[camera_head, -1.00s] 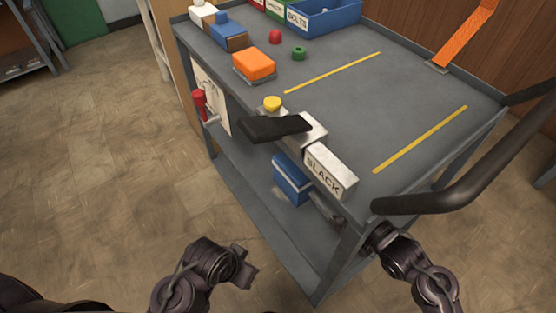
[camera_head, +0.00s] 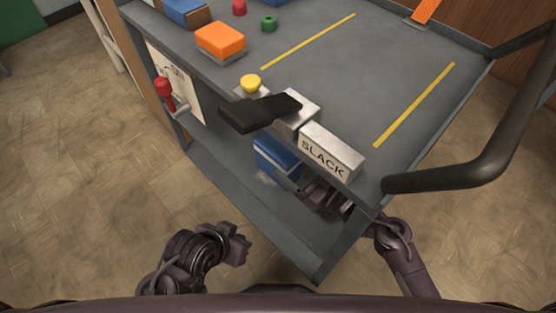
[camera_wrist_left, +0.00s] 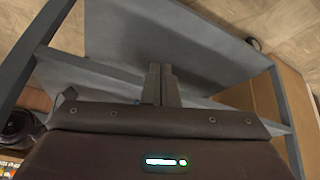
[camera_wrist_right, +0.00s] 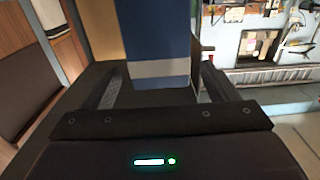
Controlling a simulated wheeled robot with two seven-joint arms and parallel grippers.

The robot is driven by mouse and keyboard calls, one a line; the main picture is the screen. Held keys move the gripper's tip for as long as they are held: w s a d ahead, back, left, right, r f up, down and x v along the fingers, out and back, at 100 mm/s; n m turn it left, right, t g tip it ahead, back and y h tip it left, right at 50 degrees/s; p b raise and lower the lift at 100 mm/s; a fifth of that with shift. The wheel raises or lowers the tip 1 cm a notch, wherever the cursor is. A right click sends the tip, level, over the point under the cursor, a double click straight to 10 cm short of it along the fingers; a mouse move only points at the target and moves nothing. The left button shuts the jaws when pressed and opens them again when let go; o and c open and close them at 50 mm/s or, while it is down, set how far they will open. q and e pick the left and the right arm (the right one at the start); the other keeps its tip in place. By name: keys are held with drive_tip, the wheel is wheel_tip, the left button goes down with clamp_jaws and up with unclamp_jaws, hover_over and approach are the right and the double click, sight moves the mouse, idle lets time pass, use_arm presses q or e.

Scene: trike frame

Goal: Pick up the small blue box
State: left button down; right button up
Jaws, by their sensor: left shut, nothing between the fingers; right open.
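The small blue box (camera_head: 277,156), with a pale band, stands on the lower shelf of the grey cart, partly hidden under the top's edge. My right gripper (camera_head: 297,183) reaches in under the top beside the box, partly hidden by the cart. In the right wrist view the box (camera_wrist_right: 158,35) rises straight ahead, and the open fingers (camera_wrist_right: 160,75) lie to its left and right. I cannot tell whether they touch it. My left gripper (camera_head: 245,244) is shut and empty, outside the cart; its closed fingers (camera_wrist_left: 160,83) show in the left wrist view.
Above the box are a SLACK block (camera_head: 331,151), a black lever (camera_head: 258,112) and a yellow knob (camera_head: 251,83). A red-handled switch (camera_head: 164,88) is on the cart's side. A corner post (camera_head: 345,245) and a dark handle (camera_head: 470,176) stand near my right arm.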

sight(280, 151)
drive_tip(key=b+x, duration=0.1)
drive_tip(key=x, duration=0.4)
drive_tip(key=shift+w+a, duration=0.1)
drive_tip(key=shift+a, duration=0.05)
drive_tip(key=shift+w+a, duration=0.25)
use_arm(q)
drive_tip(key=shift+w+d+r+t+h, duration=0.25)
drive_tip(key=shift+w+d+t+h, duration=0.25)
drive_tip(key=shift+d, duration=0.3)
drive_tip(key=shift+w, duration=0.1)
use_arm(e)
drive_tip(key=shift+r, duration=0.1)
drive_tip(key=c, duration=1.1)
